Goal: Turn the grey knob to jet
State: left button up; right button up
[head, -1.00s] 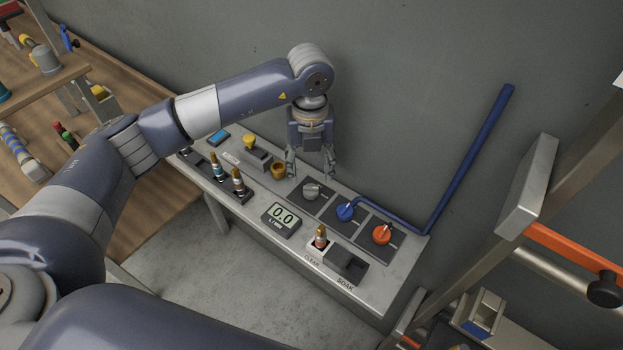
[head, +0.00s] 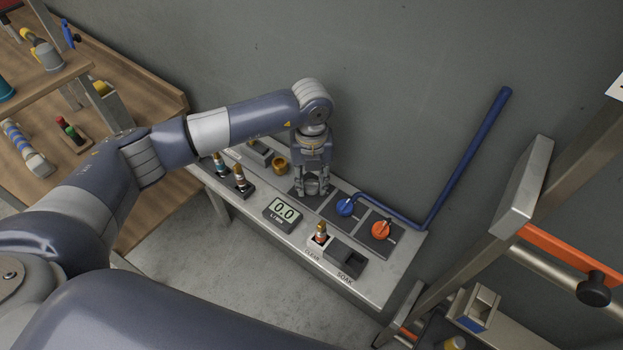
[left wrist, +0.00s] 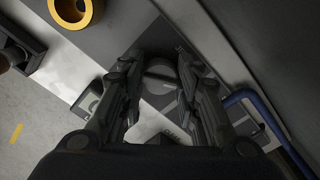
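The grey knob (head: 313,187) sits on a dark square plate on the grey bench, left of the blue knob (head: 345,208) and the red-orange knob (head: 380,230). My left gripper (head: 313,190) points down over the grey knob, with one finger on each side. In the left wrist view the grey knob (left wrist: 160,79) shows between the two fingers (left wrist: 160,72), with a gap on both sides. The fingers are open. The knob's pointer and the plate's markings are mostly hidden. My right gripper is not in view.
A display (head: 283,213) reads 0.0 in front of the knob. A brass ring (head: 280,164) stands to its left, and shows in the left wrist view (left wrist: 75,12). A blue pipe (head: 470,155) rises at the right. Nozzles stand along the bench's front.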

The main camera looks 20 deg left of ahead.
pick_arm(q)
jog(key=shift+n, duration=0.4)
jog(key=shift+n+b, duration=0.55)
jog(key=shift+n, duration=0.45)
jog(key=n, duration=0.2)
jog(key=shift+n+b, duration=0.3)
jog(key=shift+n, duration=0.1)
jog(key=n, duration=0.3)
jog(key=shift+a+n+b, duration=0.1)
jog(key=shift+n+b, duration=0.2)
jog(key=shift+n, duration=1.4)
jog(key=o, duration=1.1)
jog(key=shift+c, duration=0.2)
